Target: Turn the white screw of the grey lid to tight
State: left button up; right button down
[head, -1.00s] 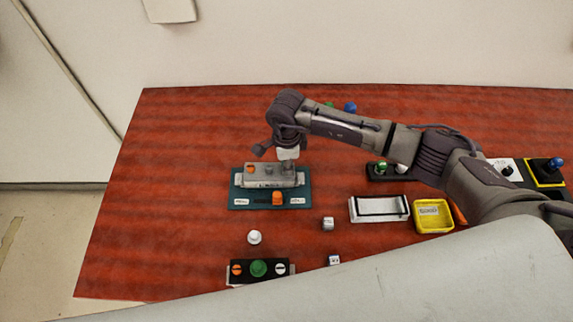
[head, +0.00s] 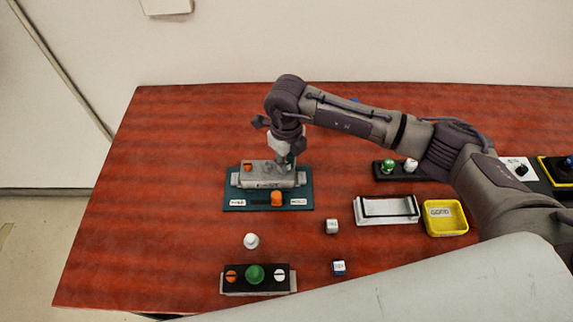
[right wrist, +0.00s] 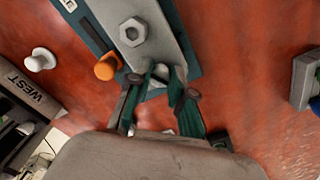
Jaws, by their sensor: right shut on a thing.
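The grey lid (head: 262,181) sits on a teal base (head: 234,204) at the left of the table. It also shows in the right wrist view (right wrist: 165,38). An orange screw (head: 248,167) shows at its left end. My right gripper (head: 287,163) points down at the lid's right end. In the right wrist view its dark green fingers (right wrist: 162,76) are shut around a small pale piece (right wrist: 160,71), seemingly the white screw, mostly hidden between them. The screw's slot and how far it is turned cannot be seen. My left gripper is not in view.
An orange knob (head: 277,198) stands on the base's front. A white knob (head: 251,241) and a black panel with a green knob (head: 255,274) lie nearer. Small cubes (head: 331,227), a white tray (head: 386,219) and a yellow bin (head: 446,232) are to the right.

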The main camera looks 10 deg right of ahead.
jog(key=m+b, duration=0.1)
jog(key=m, duration=0.2)
jog(key=shift+f+b, duration=0.1)
jog(key=shift+b, duration=0.2)
jog(key=shift+m+b, duration=0.45)
jog(key=shift+m, duration=0.95)
jog(key=c, duration=1)
grip_release()
jog(key=shift+r, duration=0.2)
notch_tip(320, 180, up, 12)
jog(key=shift+f, duration=0.1)
